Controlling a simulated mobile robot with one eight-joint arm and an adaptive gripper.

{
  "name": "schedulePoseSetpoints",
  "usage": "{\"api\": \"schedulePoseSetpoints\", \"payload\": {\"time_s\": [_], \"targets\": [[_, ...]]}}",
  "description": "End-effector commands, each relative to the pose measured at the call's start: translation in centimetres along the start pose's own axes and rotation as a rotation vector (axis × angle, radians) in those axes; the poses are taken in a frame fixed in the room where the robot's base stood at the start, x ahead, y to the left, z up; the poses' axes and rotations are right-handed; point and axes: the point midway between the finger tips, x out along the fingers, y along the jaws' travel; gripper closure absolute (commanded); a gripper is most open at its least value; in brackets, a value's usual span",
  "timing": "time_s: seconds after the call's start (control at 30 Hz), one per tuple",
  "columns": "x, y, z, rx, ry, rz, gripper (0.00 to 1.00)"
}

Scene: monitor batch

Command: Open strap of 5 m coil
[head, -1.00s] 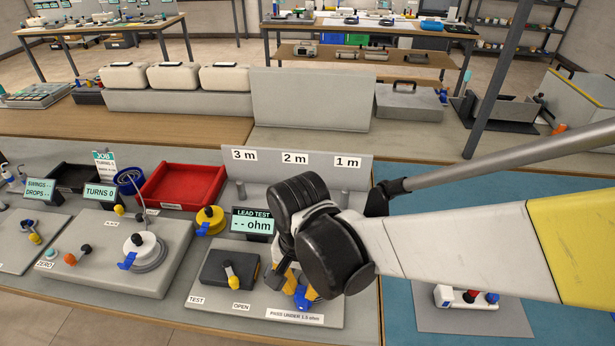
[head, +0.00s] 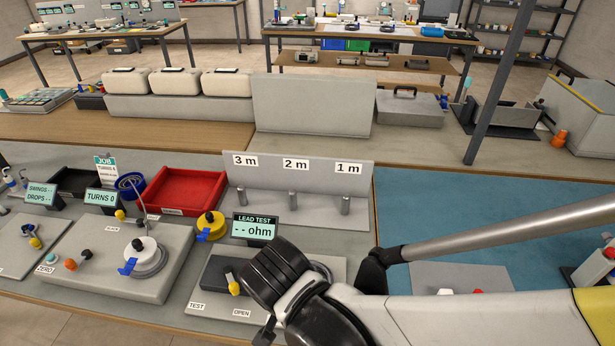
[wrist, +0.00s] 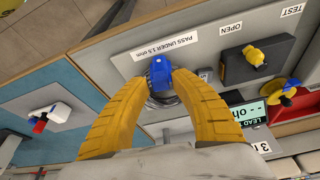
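In the wrist view, my gripper's two yellow fingers (wrist: 162,80) close in on both sides of a blue strap piece (wrist: 160,72). Part of a grey coil (wrist: 158,103) shows behind the fingertips, over the lead-test plate (wrist: 135,62); the rest of it is hidden. I cannot tell whether this coil rests on the plate or hangs just above it. In the head view my arm's wrist covers the fingers and the strap. I see no length label on either coil.
The lead-test display (head: 254,229) reads "-- ohm". A yellow-handled switch (head: 233,285) stands beside my wrist. Behind are a red tray (head: 187,190) and a rack with empty pegs (head: 293,199) marked 3 m, 2 m and 1 m. A blue mat (head: 470,200) lies right.

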Motion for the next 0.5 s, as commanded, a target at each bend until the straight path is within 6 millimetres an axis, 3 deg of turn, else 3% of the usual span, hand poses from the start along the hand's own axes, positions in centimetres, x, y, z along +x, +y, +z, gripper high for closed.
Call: {"api": "schedulePoseSetpoints", "payload": {"time_s": [0.33,0.5], "targets": [[-0.1,0.0,0.0,0.000,-0.001,0.000,0.57],[-1.3,0.0,0.0,-0.001,-0.001,-0.001,0.57]]}}
